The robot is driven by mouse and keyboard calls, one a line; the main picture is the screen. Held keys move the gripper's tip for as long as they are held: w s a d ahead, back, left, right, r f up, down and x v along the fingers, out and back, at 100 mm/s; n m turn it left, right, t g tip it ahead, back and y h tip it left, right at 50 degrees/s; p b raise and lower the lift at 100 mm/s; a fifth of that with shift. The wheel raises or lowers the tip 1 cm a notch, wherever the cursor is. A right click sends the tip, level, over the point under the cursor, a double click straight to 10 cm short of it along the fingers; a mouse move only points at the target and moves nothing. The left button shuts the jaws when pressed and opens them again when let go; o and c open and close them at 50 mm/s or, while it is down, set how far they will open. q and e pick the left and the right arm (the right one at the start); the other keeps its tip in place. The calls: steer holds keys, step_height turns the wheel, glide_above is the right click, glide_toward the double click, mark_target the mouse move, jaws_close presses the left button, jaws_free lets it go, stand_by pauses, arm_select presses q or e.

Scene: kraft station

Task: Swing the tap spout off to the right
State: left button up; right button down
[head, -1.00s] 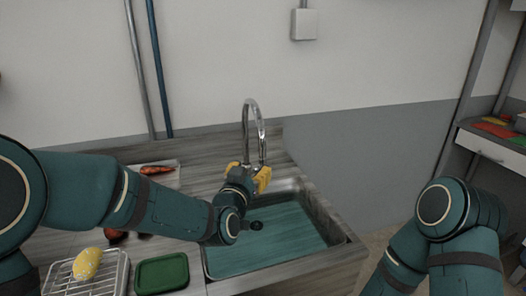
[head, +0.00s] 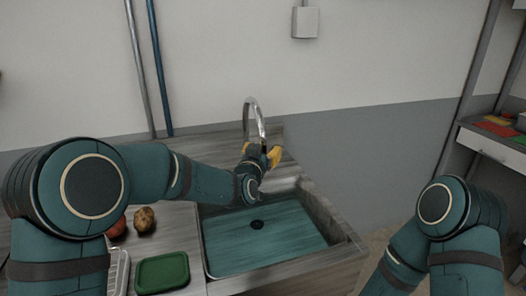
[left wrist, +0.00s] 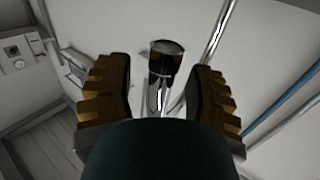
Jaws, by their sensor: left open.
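The tap spout (head: 253,108) is a tall chrome arch at the back of the sink (head: 262,238). Its lower part is hidden behind my left gripper (head: 264,152). The gripper is open, with its yellow fingers at the height of the spout's hanging end. In the left wrist view, the round spout end (left wrist: 166,58) shows between the two spread fingers of the gripper (left wrist: 160,78). I cannot tell whether either finger touches it. My right gripper is out of view; only its arm shows at the right.
A green board (head: 162,272) lies left of the sink, with a brown potato (head: 145,219) and a reddish item (head: 117,230) behind it. A wire rack (head: 119,270) is partly hidden by my left arm. Shelving with a drawer (head: 497,148) stands far right.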

arm_select(q)
jaws_close()
steer(key=shift+d, duration=0.15)
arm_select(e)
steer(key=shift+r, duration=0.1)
